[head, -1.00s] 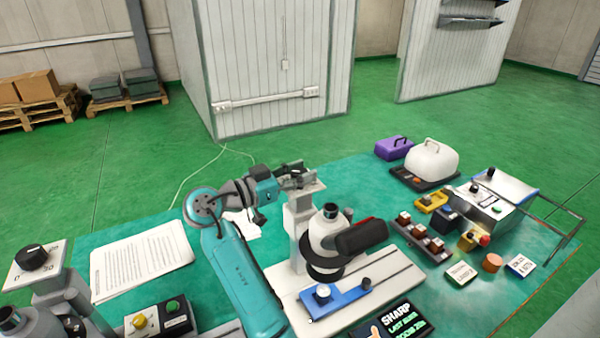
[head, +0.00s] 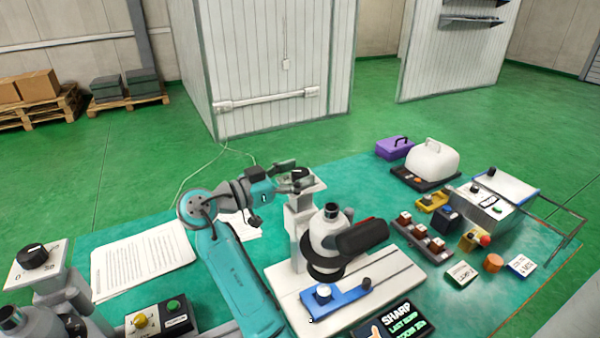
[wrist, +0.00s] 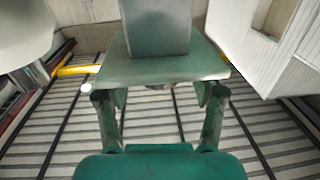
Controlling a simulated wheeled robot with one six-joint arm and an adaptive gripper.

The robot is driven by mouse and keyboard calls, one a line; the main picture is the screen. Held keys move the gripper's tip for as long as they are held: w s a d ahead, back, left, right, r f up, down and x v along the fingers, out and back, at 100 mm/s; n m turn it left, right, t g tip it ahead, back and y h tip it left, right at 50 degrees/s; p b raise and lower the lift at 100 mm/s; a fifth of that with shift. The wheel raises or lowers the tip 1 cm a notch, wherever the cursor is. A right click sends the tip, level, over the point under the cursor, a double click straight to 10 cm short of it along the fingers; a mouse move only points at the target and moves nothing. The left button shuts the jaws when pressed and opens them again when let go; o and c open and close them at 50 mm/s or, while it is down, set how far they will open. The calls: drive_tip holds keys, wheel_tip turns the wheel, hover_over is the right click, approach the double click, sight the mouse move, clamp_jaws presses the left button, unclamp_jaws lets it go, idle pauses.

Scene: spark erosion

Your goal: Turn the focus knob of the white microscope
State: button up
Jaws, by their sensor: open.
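The white microscope (head: 325,232) stands on a pale base plate at the middle of the table in the head view. A dark round knob (head: 300,173) sits on the light plate atop its column. My gripper (head: 288,174) is open at the left side of this knob, with one finger toward the back and one toward the front. The knob looks clear of the fingers, but contact is hard to judge. A display (head: 397,322) in front of the base reads "SHARP". In the wrist view, my gripper (wrist: 160,112) shows spread fingers; the knob cannot be made out there.
A blue fixture (head: 338,299) lies on the base plate. A second, grey microscope with a dark knob (head: 33,256) and a black button box (head: 163,317) are at front left. Papers (head: 142,259) lie at left. Small blocks (head: 423,240) and a wire frame (head: 560,240) occupy the right.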

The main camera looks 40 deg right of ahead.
drive_tip(key=w+a, duration=0.2)
drive_tip(key=a, duration=0.8)
drive_tip(key=shift+a, duration=0.35)
drive_tip(key=shift+f, duration=0.1)
